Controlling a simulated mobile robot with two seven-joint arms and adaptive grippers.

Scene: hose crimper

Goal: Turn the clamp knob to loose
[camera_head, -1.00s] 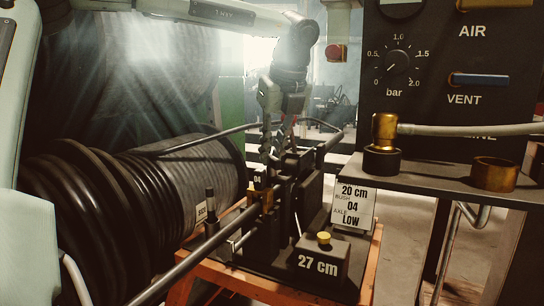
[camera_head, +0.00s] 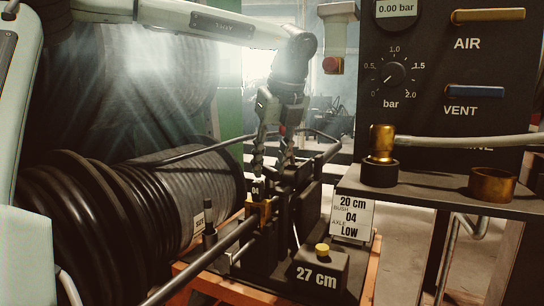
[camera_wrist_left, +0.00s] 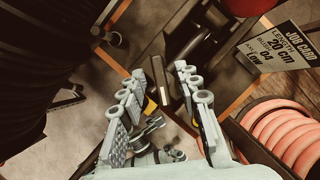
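My left gripper (camera_head: 272,168) points down over the black crimper (camera_head: 305,205) on the orange-framed bench. Its two fingers are spread, with a gap between the tips, and they hold nothing. In the left wrist view the open fingers (camera_wrist_left: 160,75) stand either side of a dark narrow bar (camera_wrist_left: 159,82) below. I cannot tell for sure which part is the clamp knob; the fingers partly hide the crimper's top. A brass piece (camera_head: 258,213) sits under a tag marked 04 near the left fingertip.
A black hose reel (camera_head: 130,200) stands close on the left. A block marked 27 cm (camera_head: 318,274) with a yellow button is in front.

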